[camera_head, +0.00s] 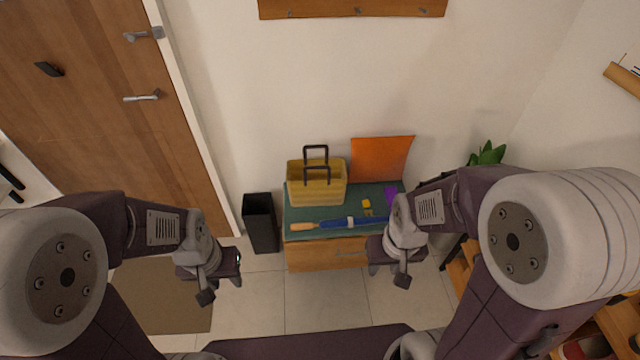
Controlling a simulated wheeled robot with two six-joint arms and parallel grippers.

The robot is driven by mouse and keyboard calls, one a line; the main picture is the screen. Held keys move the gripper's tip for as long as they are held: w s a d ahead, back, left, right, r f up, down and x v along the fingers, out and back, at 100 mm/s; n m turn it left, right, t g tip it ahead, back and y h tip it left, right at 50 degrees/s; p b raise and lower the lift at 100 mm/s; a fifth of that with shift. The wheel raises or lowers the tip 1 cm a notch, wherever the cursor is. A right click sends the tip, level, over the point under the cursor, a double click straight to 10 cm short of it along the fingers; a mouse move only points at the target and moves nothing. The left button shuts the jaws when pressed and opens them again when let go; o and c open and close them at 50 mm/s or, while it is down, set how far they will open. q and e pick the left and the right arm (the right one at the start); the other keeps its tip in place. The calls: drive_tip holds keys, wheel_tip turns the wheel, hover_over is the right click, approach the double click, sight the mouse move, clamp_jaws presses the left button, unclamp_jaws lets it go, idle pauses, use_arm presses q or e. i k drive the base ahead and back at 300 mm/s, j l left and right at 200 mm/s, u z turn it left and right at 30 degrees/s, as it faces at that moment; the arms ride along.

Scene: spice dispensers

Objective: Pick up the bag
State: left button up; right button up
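The bag (304,192) is a yellow-tan basket-like tote with two dark handles standing up. It sits upright at the back left of a low wooden cabinet with a green top (300,217), near the wall. My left gripper (221,291) hangs over the floor, left of the cabinet and apart from the bag. My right gripper (388,277) is in front of the cabinet's right part, also apart from the bag. Both grippers look empty, with their fingers spread.
On the cabinet top lie a blue umbrella (345,222) with a wooden handle, a small yellow item (366,203) and a purple item (391,195). An orange panel (380,158) leans on the wall. A black bin (261,222) stands left of the cabinet; a wooden door (95,120) is further left.

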sight(310, 182)
drive_tip(key=i+j+z, duration=0.15)
drive_tip(key=i+j, duration=1.15)
drive_tip(key=j, duration=0.1)
